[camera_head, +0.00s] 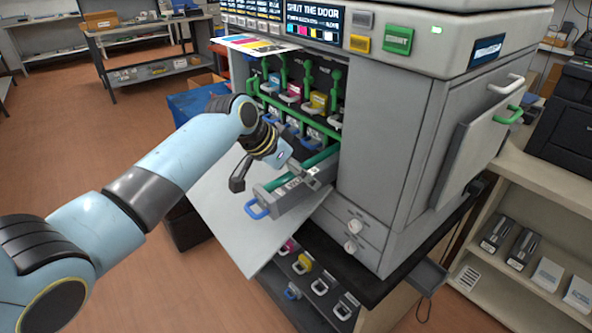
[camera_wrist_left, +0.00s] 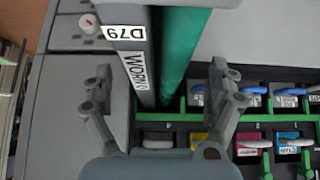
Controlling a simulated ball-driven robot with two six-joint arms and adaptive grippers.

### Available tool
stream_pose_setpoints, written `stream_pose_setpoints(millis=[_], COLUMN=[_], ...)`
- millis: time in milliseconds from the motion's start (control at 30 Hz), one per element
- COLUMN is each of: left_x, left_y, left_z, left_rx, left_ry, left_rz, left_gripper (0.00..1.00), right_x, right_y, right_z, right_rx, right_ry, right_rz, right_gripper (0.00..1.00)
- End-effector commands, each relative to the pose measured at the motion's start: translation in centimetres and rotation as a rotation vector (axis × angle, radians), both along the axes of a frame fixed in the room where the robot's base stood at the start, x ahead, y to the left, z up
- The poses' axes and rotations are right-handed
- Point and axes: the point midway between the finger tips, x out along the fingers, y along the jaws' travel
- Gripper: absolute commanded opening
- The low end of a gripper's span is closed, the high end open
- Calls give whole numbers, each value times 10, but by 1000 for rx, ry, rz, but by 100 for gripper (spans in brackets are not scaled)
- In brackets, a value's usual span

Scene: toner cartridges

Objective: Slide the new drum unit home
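A grey drum unit (camera_head: 290,200) with a green roller (camera_wrist_left: 185,45) and a blue front handle (camera_head: 257,209) sticks out of the printer's open front, over the lowered flap (camera_head: 225,218). In the left wrist view its labels read "D79" and, as far as I can make out, "WORN" (camera_wrist_left: 139,70). My left gripper (camera_head: 275,176) is over the unit. Its fingers (camera_wrist_left: 162,85) are spread wide, one to each side of the unit, with no clear contact. The unit's inner end is hidden inside the printer. My right gripper is not in view.
Above the unit, a green bar (camera_head: 292,117) and several coloured toner cartridges (camera_head: 318,101) with handles fill the opening. The printer's screen (camera_head: 315,20) reads "SHUT THE DOOR". Several cartridges sit on a shelf below (camera_head: 303,264). A side door (camera_head: 468,150) stands at the right.

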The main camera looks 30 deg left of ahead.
Motion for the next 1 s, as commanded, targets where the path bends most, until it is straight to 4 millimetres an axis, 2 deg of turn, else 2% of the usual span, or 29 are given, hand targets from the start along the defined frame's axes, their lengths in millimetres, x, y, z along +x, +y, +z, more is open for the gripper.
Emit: stream_pose_setpoints(millis=[333,700,1000], left_x=[-3,-30,-38], left_y=[1,12,16], left_z=[-2,1,-2], left_rx=[1,1,1], left_ry=[7,5,4], left_rz=[0,0,-1], left_gripper=[100,100,100], right_x=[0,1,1], right_y=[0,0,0], right_z=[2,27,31], right_rx=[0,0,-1], right_ry=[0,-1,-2], right_rz=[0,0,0], right_gripper=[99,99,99])
